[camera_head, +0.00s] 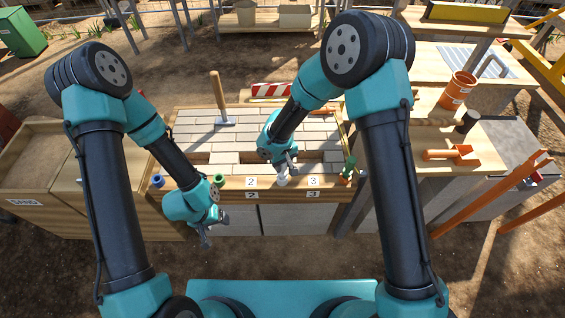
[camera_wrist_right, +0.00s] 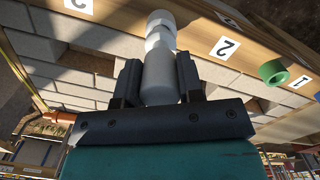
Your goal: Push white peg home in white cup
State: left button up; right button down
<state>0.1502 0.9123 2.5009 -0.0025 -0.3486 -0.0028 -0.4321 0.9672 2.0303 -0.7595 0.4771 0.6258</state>
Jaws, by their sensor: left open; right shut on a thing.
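My right gripper (camera_head: 287,171) is low over the front ledge of the brick-topped bench, between labels 2 and 3. In the right wrist view its fingers (camera_wrist_right: 160,85) are shut on the white peg (camera_wrist_right: 159,78). The peg's far end meets a white round piece (camera_wrist_right: 161,20), which looks like the white cup. I cannot tell how deep the peg sits in it. In the head view a small white shape (camera_head: 282,180) shows under the right gripper. My left gripper (camera_head: 206,240) is open and empty, in front of the bench's front edge.
A green cup (camera_head: 221,180) and a blue cup (camera_head: 158,181) stand to the left on the ledge (camera_head: 235,183). The green cup also shows in the right wrist view (camera_wrist_right: 273,72). A green object (camera_head: 348,168) stands at the right end. A wooden-handled tool (camera_head: 219,100) stands on the bricks behind.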

jog(key=shift+c, duration=0.9)
grip_release()
jog(key=shift+r, duration=0.1)
jog(key=shift+w+a+r, duration=0.1)
jog(key=shift+r, duration=1.65)
jog(key=shift+w+a+r, duration=0.1)
jog(key=shift+r, duration=1.6)
jog(key=shift+r, duration=0.1)
notch_tip(320, 180, up, 17)
jog(key=shift+w+a+r, duration=0.15)
jog(key=shift+w+a, duration=0.05)
jog(key=shift+w, duration=0.2)
